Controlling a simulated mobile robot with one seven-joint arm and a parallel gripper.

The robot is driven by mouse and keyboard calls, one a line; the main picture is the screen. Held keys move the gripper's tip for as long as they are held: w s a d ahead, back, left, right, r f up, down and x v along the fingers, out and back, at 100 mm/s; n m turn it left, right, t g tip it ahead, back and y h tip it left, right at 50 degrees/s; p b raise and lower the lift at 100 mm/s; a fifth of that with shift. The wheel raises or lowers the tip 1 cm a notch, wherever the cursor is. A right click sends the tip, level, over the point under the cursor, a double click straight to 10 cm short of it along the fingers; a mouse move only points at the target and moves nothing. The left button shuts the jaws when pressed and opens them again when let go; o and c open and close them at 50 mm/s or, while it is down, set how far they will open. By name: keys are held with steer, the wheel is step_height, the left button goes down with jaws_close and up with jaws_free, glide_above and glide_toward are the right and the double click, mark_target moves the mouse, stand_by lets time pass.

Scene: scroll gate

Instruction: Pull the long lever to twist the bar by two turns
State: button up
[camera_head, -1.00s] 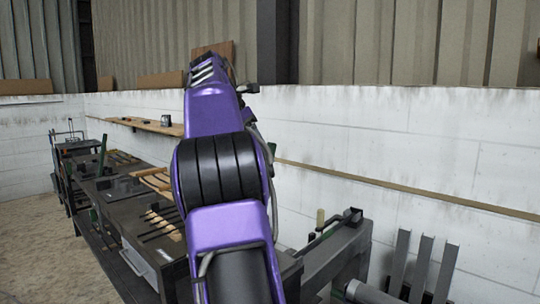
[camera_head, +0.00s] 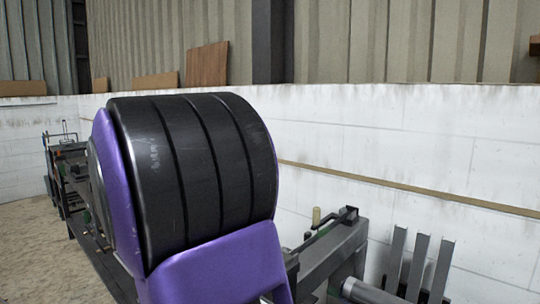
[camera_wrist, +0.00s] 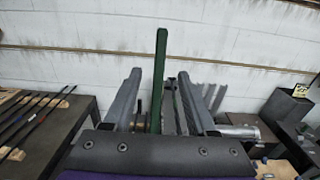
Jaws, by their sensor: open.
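A long green lever (camera_wrist: 160,75) stands nearly upright in the wrist view. My gripper (camera_wrist: 159,78) is open, with one grey finger on each side of the lever in the picture. I cannot tell how far the lever reaches in between the fingers, and I see no contact. The lower end of the lever is hidden behind the gripper's body. In the head view a dark grey metal machine frame (camera_head: 335,250) stands right of my arm. My purple and black arm hides my gripper and the lever there. I cannot clearly make out the bar to be twisted.
A dark workbench with long thin rods (camera_wrist: 30,115) is left of my gripper. A grey box (camera_wrist: 285,106) and a metal cylinder (camera_wrist: 238,131) are to the right. Upright grey metal bars (camera_head: 418,262) stand right of the machine. A white block wall (camera_head: 400,140) runs behind everything.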

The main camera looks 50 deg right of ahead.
steer(key=d, duration=1.6)
steer(key=shift+w+d, duration=0.15)
steer(key=shift+w, duration=0.1)
jaws_close()
stand_by(0.6)
